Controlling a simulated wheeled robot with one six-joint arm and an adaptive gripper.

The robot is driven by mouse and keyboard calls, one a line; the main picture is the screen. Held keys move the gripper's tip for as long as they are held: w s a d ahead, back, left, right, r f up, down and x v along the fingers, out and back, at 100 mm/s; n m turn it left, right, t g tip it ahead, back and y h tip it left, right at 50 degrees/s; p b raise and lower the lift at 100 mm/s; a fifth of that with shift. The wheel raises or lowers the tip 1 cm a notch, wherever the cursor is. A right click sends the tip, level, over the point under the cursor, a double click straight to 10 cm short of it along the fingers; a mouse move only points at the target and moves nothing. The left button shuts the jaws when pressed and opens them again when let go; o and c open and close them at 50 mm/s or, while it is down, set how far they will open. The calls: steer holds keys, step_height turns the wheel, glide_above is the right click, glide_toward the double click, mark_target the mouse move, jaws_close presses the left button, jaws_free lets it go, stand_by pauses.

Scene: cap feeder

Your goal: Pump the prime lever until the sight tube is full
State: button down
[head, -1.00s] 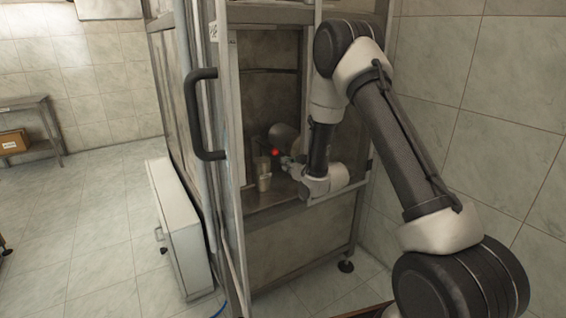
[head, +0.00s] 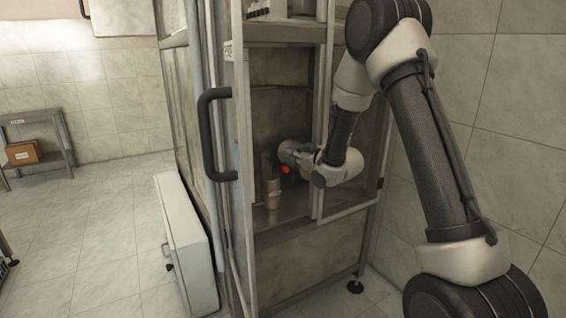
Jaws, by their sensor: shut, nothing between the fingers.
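The prime lever shows as a small red knob (head: 285,169) inside the open cabinet; its shaft is too small to make out. A pale cup-like part (head: 272,195) stands just below and left of the knob. I cannot pick out the sight tube or its level with certainty. My gripper (head: 297,160) is shut and empty, reached into the cabinet close to the red knob on its upper right. It is small and partly hidden by my wrist, and I cannot tell whether it touches the knob.
The cabinet's metal frame and glazed panels stand close around my arm. A black door handle (head: 212,134) is at left. A pale grey box (head: 187,243) stands on the floor beside the cabinet. A shelf with a cardboard box (head: 24,152) is far left. Tiled floor there is clear.

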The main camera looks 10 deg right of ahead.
steer(key=shift+w, duration=0.1)
glide_above(283, 169)
steer(key=a, duration=0.1)
steer(key=f, duration=0.2)
steer(key=shift+w+d+f, duration=0.15)
steer(key=shift+d+f, duration=0.05)
steer(key=shift+f, duration=0.45)
steer(key=shift+w+d+f, duration=0.1)
steer(key=shift+d+f, duration=0.05)
steer(key=shift+f, duration=0.45)
steer(key=shift+s+d+f, duration=0.15)
steer(key=shift+s+f, duration=0.05)
steer(key=shift+f, duration=0.2)
